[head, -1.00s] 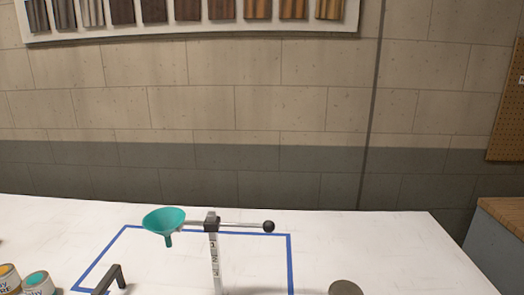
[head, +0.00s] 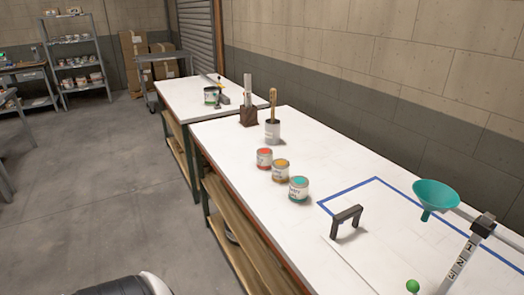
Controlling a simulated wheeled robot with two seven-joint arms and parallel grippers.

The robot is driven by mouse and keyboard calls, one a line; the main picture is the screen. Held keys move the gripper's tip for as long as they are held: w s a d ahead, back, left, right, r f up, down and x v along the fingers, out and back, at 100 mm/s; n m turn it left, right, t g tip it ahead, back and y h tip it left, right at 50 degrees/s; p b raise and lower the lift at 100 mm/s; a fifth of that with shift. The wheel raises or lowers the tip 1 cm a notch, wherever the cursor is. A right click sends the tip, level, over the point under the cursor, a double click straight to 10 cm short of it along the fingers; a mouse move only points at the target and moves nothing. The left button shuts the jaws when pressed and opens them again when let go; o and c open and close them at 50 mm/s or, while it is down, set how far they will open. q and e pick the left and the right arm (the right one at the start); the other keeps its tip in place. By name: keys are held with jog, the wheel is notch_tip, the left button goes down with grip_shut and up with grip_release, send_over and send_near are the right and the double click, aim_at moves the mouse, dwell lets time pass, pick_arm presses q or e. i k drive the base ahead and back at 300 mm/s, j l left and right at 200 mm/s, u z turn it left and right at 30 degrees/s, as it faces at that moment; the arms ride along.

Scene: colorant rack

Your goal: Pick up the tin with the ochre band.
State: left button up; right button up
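The tin with the ochre band (head: 281,171) stands upright on the white table (head: 345,160), in the middle of a short row near the table's left edge. A tin with a red-orange top (head: 264,159) stands just behind it. A tin with a teal top (head: 299,189) stands just in front of it, to the right. The ochre tin's label is too small to read. Neither of my grippers shows in the head view.
A cup with a brush (head: 272,131) and a dark block (head: 249,117) stand behind the tins. Bare tabletop lies right of the tins.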

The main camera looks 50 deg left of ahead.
aim_at(281, 167)
jog(key=u, duration=1.5)
jog(key=i+j+z, duration=0.4)
jog(key=j, duration=0.3)
jog(key=i+j+z, duration=0.25)
jog(key=i+j, duration=0.1)
jog(key=j, duration=0.1)
